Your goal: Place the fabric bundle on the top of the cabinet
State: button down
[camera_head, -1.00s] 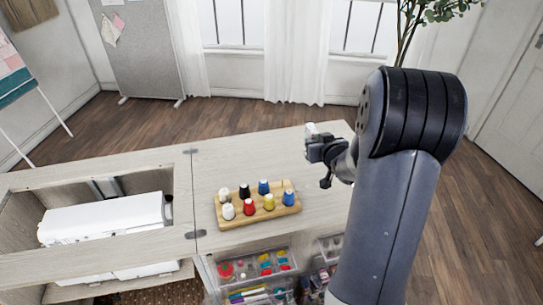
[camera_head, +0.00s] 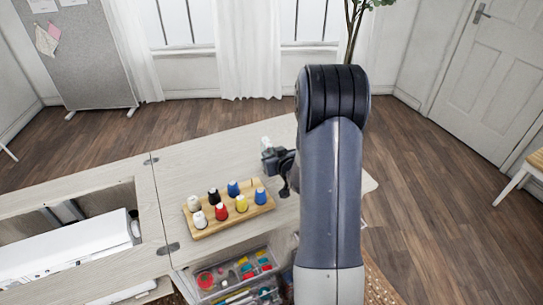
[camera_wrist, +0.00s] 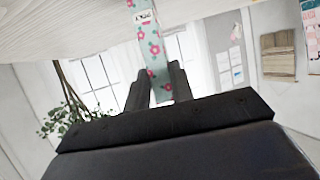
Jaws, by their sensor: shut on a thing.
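My gripper (camera_wrist: 156,85) is shut on the fabric bundle (camera_wrist: 153,45), a pale teal strip with pink flowers and a small white label, in the wrist view. The bundle sticks out beyond both fingers, close to a pale wooden surface. In the head view, my gripper (camera_head: 268,158) is over the right part of the cabinet top (camera_head: 190,160), behind and right of the spool rack. Only a small pale bit of the bundle (camera_head: 266,142) shows there. Whether it touches the top cannot be told.
A wooden rack (camera_head: 232,222) with several coloured thread spools stands on the cabinet top. An open well with a white machine (camera_head: 70,245) lies to the left. Clear trays of supplies (camera_head: 240,275) sit below the front edge. The top behind the rack is clear.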

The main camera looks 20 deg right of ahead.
jog(key=shift+f, duration=0.1)
jog(key=shift+f, duration=0.25)
jog(key=c, duration=1.2)
grip_release()
jog(key=shift+r, duration=0.1)
jog(key=shift+c, duration=0.2)
jog(key=v, duration=1.2)
jog(key=shift+s+r, duration=0.1)
